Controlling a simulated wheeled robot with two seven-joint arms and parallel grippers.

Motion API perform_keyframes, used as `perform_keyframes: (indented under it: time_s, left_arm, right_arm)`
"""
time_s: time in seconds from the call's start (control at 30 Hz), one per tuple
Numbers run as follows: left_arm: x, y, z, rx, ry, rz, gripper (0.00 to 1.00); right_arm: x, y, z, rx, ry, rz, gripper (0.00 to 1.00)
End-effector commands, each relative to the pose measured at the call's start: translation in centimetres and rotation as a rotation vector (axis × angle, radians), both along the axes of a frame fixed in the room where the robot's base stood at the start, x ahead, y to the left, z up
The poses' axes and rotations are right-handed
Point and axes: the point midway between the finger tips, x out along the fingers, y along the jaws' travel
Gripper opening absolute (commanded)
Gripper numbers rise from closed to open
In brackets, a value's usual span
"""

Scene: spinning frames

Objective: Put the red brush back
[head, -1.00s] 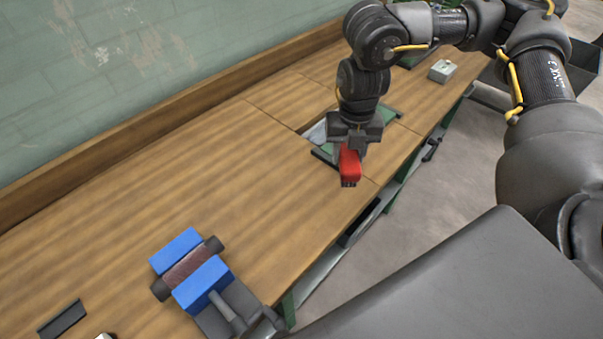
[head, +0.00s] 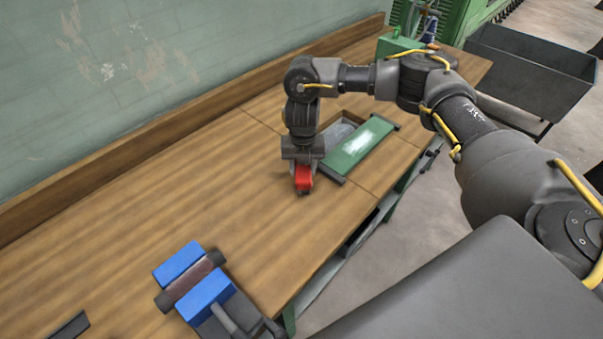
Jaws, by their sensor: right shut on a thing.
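The red brush (head: 303,178) is in my right gripper (head: 302,168), over the wooden bench (head: 190,180). The gripper points down and is shut on it. The brush's lower end is close to the bench top; I cannot tell whether it touches. The gripper is just left of a recess in the bench (head: 335,136) with a green lid or panel (head: 361,146) beside it. My left gripper is not in view.
A vise with blue blocks (head: 194,275) stands at the bench's near edge. A dark bar (head: 68,327) lies at the lower left. A green box (head: 400,44) stands at the far end, and a dark bin (head: 530,75) is on the floor. The bench middle is clear.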

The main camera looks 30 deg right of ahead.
Motion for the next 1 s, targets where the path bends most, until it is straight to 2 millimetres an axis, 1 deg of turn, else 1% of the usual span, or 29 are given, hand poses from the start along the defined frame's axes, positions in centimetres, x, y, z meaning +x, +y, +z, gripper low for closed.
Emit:
perform_keyframes:
  time_s: [0.2, 0.27, 0.4, 0.5, 0.77, 0.9, 0.93, 1.0]
  left_arm:
    - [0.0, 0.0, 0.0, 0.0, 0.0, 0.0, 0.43]
    - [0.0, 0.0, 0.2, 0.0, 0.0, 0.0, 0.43]
    - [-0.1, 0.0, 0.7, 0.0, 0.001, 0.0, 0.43]
    - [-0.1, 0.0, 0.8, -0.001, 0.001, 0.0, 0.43]
    - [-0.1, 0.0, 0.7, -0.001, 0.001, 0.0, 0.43]
    - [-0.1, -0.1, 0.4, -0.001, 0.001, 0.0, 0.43]
    - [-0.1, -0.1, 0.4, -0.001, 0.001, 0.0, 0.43]
    - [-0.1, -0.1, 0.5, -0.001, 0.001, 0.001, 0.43]
  right_arm:
    - [0.4, 0.2, -0.5, 0.0, 0.0, 0.0, 0.19]
    - [0.5, 0.3, -1.1, 0.0, 0.003, -0.002, 0.19]
    - [0.4, 0.2, -2.9, 0.0, 0.003, -0.003, 0.19]
    - [0.5, 0.2, -3.6, 0.0, 0.001, -0.002, 0.19]
    - [0.5, 0.2, -3.8, 0.0, -0.001, 0.0, 0.19]
    - [0.5, 0.2, -4.2, 0.0, 0.0, 0.0, 0.19]
    - [0.5, 0.2, -4.2, 0.0, 0.0, 0.0, 0.42]
    - [0.5, 0.2, -4.1, 0.0, 0.0, 0.0, 0.51]
